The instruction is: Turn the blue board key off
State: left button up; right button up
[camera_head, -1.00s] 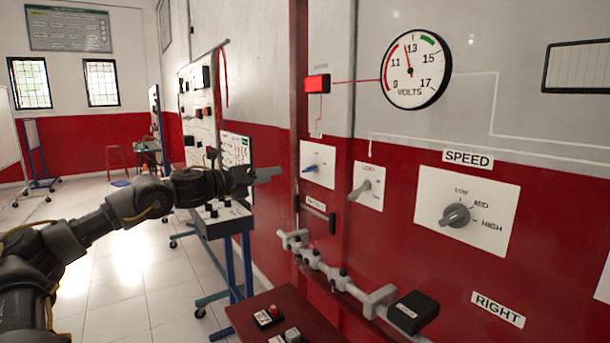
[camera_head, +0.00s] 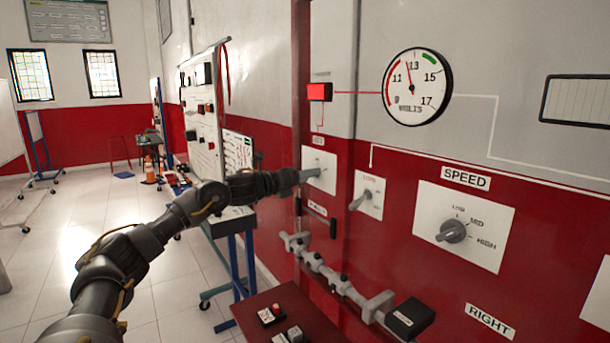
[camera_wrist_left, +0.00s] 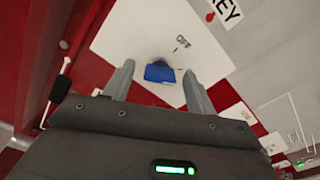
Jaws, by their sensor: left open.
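The blue key (camera_wrist_left: 159,72) sits on a white plate (camera_wrist_left: 150,32) on the red wall panel. In the left wrist view an "OFF" mark is printed on the plate near the key, and part of the word "KEY" shows above. My left gripper (camera_wrist_left: 158,88) is open, with one finger on each side of the key; I cannot tell whether they touch it. In the head view the gripper (camera_head: 308,174) reaches the white plate (camera_head: 319,158) and hides the key. My right gripper is not in view.
A grey lever switch (camera_head: 363,199) is on the plate just right of the key plate. A SPEED knob (camera_head: 453,230) and a volts gauge (camera_head: 417,87) are further right. A grey shaft assembly (camera_head: 330,272) juts out below. A wheeled trainer board (camera_head: 203,110) stands behind my left arm.

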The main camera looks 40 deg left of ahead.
pick_arm(q)
jog(key=shift+c, duration=0.2)
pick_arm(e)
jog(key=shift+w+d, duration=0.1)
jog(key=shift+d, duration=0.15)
pick_arm(q)
jog(key=c, duration=0.9)
jog(key=shift+c, duration=0.2)
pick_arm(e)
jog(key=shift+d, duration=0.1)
pick_arm(q)
jog(key=shift+n, duration=0.3)
jog(key=shift+n+p, duration=1.25)
jog(key=shift+n, duration=4.35)
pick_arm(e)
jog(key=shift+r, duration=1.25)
